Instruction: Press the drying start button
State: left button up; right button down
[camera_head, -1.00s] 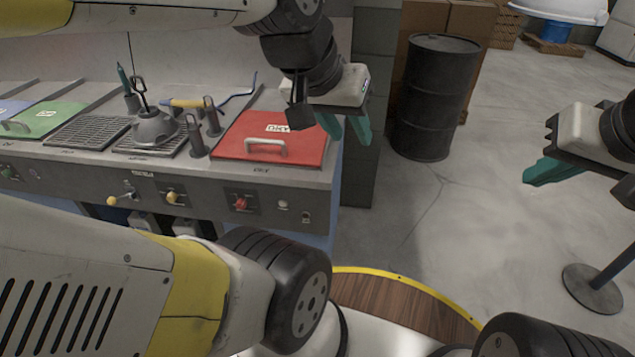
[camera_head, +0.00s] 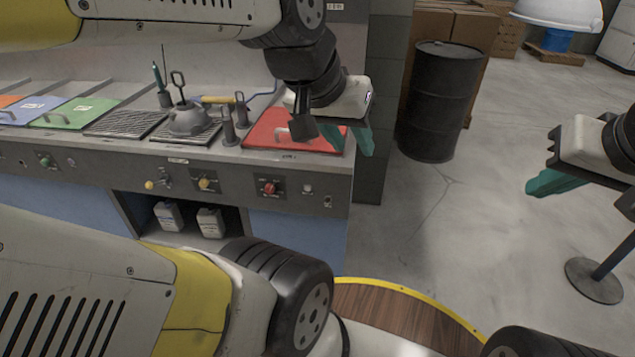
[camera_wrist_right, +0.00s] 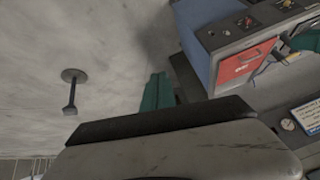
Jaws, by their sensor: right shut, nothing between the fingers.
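The red lid (camera_head: 268,124) is at the right end of the workbench in the head view, its handle partly hidden by my left arm. On the front panel below it are a red knob (camera_head: 268,188), a small pale button (camera_head: 307,188) and a small dark part (camera_head: 328,201); their labels are too small to read. My left gripper (camera_head: 347,140) looks open and empty in front of the lid's right corner. My right gripper (camera_head: 550,183) is shut and empty at the right, over open floor, apart from the panel. Its teal fingers (camera_wrist_right: 157,93) show in the right wrist view.
A green lid (camera_head: 75,112), grey grates (camera_head: 125,123) and a kettle-like pot (camera_head: 188,120) line the bench. White jugs (camera_head: 168,215) stand on the shelf below. A black barrel (camera_head: 438,100) and a post base (camera_head: 594,280) stand on the floor. Floor between them is clear.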

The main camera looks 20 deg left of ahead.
jog(key=shift+s, duration=0.25)
